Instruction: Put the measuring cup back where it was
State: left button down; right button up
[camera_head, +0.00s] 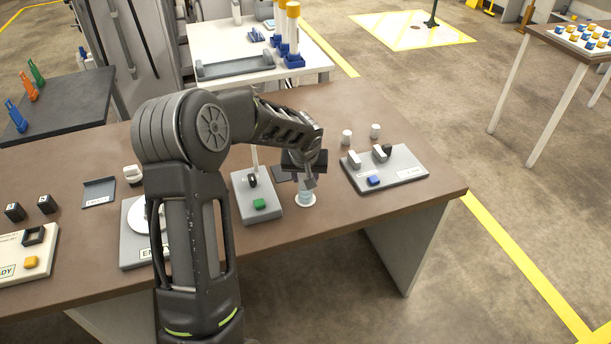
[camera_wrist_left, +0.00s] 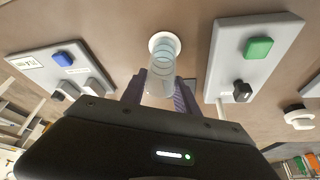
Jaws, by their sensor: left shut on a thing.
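The clear measuring cup (camera_head: 305,189) is between the fingers of my left gripper (camera_head: 309,181), which is shut on it. In the left wrist view the cup (camera_wrist_left: 162,78) shows between the two fingertips (camera_wrist_left: 160,92), with its far end over a round white spot (camera_wrist_left: 165,40). This white spot (camera_head: 305,201) lies on the brown table, right of the panel with the green button. The cup looks upright over the spot; I cannot tell whether it touches it. My right gripper is not in view.
The green-button panel (camera_head: 245,210) stands close on the left. A grey panel with a blue button (camera_head: 410,174) stands on the right. Two white cylinders, one of them here (camera_head: 347,137), stand behind. The table front edge is near, with bare tabletop (camera_head: 340,208) right of the cup.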

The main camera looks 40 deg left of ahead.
pick_arm(q)
jog(key=c, duration=0.9)
grip_release()
jog(key=shift+r, duration=0.1)
jog(key=shift+r+p, duration=0.15)
jog(key=shift+p, duration=0.3)
jog(key=b+v, duration=0.2)
jog(key=v, duration=0.9)
jog(key=shift+s+d+r, duration=0.15)
jog(key=shift+s+r, duration=0.05)
jog(key=shift+r, duration=0.1)
